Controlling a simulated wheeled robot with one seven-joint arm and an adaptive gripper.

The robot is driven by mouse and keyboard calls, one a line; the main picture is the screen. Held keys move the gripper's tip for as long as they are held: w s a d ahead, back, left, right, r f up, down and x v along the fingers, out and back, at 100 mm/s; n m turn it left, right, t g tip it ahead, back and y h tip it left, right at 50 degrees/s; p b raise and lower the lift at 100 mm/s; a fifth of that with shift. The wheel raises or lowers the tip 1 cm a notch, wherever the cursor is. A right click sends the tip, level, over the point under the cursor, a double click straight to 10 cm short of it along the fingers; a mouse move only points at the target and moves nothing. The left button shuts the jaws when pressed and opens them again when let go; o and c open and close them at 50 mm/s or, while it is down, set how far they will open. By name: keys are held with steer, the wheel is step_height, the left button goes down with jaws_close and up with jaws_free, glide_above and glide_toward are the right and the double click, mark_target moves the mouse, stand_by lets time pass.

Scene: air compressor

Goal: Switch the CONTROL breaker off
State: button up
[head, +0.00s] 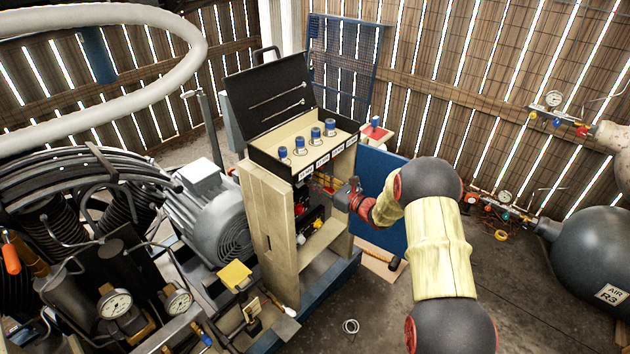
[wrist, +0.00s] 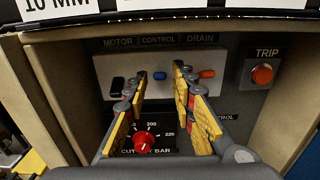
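In the wrist view, a pale breaker plate (wrist: 146,62) sits in a recessed panel under the labels MOTOR, CONTROL and DRAIN. The CONTROL breaker has a blue lever (wrist: 159,76), which shows between my fingertips. A black lever (wrist: 117,87) is under MOTOR and an orange lever (wrist: 207,74) under DRAIN. My gripper (wrist: 159,84) is open, with one yellow-padded finger on each side of the blue lever. I cannot tell whether either finger touches it. In the head view my gripper (head: 346,193) is at the open side of the cabinet (head: 267,215), and the breakers are not distinguishable there.
A red TRIP button (wrist: 262,75) is at the right of the panel. A red knob (wrist: 141,143) with a pressure scale is below, between my fingers. Cabinet walls flank the recess closely. A blue door panel (head: 378,190) stands open beside my arm.

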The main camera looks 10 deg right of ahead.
jaws_close()
